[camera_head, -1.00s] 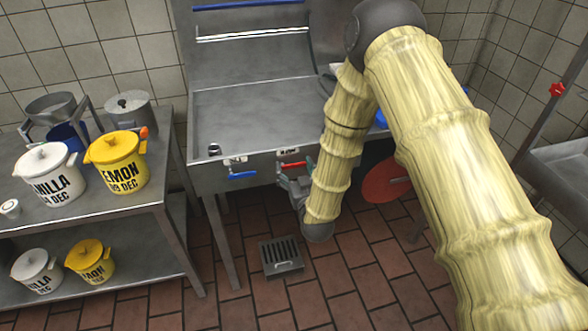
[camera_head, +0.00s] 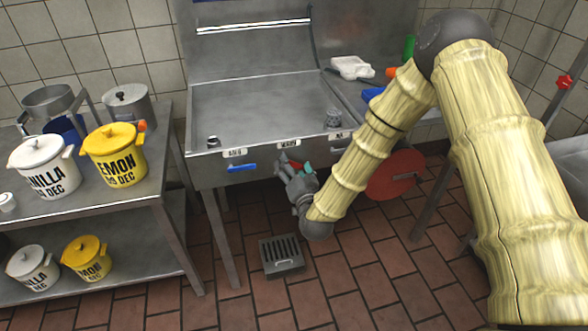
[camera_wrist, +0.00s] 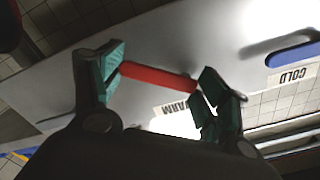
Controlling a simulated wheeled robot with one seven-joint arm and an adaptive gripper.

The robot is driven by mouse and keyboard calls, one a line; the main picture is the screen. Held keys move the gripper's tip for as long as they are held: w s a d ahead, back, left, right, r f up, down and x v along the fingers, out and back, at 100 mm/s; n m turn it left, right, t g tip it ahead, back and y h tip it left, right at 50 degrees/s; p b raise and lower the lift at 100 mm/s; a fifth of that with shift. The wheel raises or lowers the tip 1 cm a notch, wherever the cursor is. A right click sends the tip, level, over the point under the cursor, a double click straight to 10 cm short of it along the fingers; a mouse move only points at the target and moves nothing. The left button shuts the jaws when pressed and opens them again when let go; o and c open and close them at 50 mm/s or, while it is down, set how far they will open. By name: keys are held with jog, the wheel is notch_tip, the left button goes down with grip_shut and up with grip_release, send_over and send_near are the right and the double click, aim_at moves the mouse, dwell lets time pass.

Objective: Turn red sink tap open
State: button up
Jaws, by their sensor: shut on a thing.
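The red tap handle (camera_wrist: 158,77) sits on the sink's front panel by the WARM label (camera_wrist: 172,109). In the wrist view it slants down to the right, at an angle to the blue handle. My gripper (camera_wrist: 160,82) is shut on it, with one green-padded finger at each end of the handle. In the head view my gripper (camera_head: 296,170) is at the front panel and hides most of the red handle.
The blue tap handle (camera_head: 242,168) is to the left, by the COLD label (camera_wrist: 291,79) in the wrist view. A shelf table (camera_head: 165,190) with pots stands at left. A red disc (camera_head: 394,178) is under the counter. A floor drain (camera_head: 281,255) lies below.

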jog(key=shift+s+a+f+m+b, duration=0.1)
jog(key=shift+a+f+m+b, duration=0.2)
jog(key=shift+m+b, duration=1.1)
jog(key=shift+s+a+f+m+b, duration=0.15)
jog(key=shift+a+m+b, duration=0.35)
jog(key=shift+m, duration=1.7)
jog(key=shift+s+a+f+m+b, duration=0.1)
jog(key=shift+a+f+m+b, duration=0.2)
jog(key=shift+m+b, duration=1.1)
jog(key=shift+m+p, duration=0.4)
jog(key=shift+m, duration=0.1)
jog(key=o, duration=1.5)
jog(key=shift+a, duration=0.1)
jog(key=v, duration=1.2)
